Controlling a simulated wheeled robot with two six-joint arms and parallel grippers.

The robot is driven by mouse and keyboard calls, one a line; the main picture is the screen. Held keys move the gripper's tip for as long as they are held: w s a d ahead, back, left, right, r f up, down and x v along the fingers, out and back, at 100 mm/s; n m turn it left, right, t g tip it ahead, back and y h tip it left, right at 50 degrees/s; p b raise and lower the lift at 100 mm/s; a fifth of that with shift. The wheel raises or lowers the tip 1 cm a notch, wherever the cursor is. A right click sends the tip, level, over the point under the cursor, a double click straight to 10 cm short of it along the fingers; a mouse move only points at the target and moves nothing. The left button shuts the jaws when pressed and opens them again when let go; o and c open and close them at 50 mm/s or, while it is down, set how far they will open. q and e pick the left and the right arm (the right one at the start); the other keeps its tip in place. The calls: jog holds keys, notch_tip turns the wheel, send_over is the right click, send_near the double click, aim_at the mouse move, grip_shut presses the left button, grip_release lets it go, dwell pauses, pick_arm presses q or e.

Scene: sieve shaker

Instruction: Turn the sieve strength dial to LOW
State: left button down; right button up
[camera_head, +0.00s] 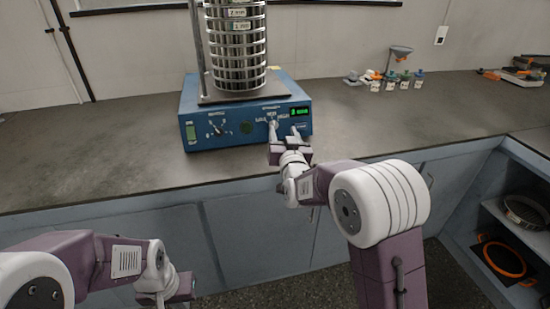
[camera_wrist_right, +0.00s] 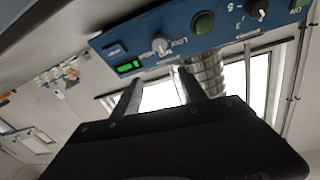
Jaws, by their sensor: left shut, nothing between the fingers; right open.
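The sieve shaker has a blue base (camera_head: 205,140) on the grey counter, with a control panel on its front. The strength dial is a light knob on that panel; in the right wrist view the dial (camera_wrist_right: 160,44) sits beside the green display (camera_wrist_right: 128,67), and its label is too blurred to read fully. My right gripper (camera_head: 284,133) is open in front of the panel and partly hides the dial area. In the wrist view its two fingers (camera_wrist_right: 160,80) point at the panel, one on each side of the dial's line, with nothing between them. My left gripper (camera_head: 181,288) is low at the bottom left, shut and empty.
A stack of metal sieves (camera_head: 236,50) stands on the shaker. A second dial (camera_head: 216,129) and a green button (camera_head: 246,127) are further left on the panel. Small bottles (camera_head: 391,84) stand at the back right. The counter left of the shaker is clear.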

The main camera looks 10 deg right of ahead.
jog(key=f, duration=0.3)
jog(key=shift+a+f+b, duration=0.3)
jog(key=shift+a+b, duration=0.05)
jog(key=shift+a, duration=0.15)
jog(key=shift+s+r, duration=0.1)
jog(key=shift+r, duration=0.1)
jog(key=shift+w, duration=0.2)
jog(key=w, duration=0.8)
jog(key=shift+w+a+b, duration=0.1)
jog(key=shift+w+b, duration=0.2)
jog(key=shift+w, duration=0.05)
grip_shut()
